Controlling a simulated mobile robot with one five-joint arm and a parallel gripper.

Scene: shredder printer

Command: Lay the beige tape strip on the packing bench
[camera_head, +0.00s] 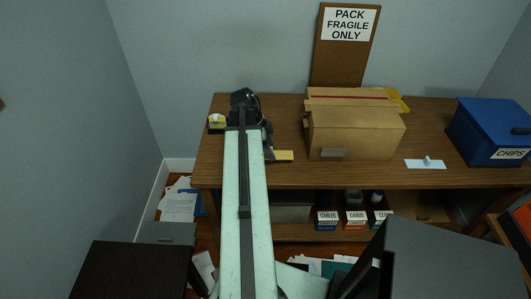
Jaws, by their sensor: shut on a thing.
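A small beige tape strip (284,156) shows at the right of my gripper (269,153), near the front part of the brown wooden packing bench (300,177). My gripper is shut on the strip. My pale green arm reaches forward from the bottom of the view to the bench and hides part of its left side. The fingers are small and dark here. I cannot tell whether the strip touches the bench top or hangs just above it.
A cardboard box (355,134) stands right of the strip. A pale blue card (425,164) and a blue CHIPS box (492,133) are farther right. A small yellow-and-white item (216,120) sits left of my arm. Bare bench lies in front of the cardboard box.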

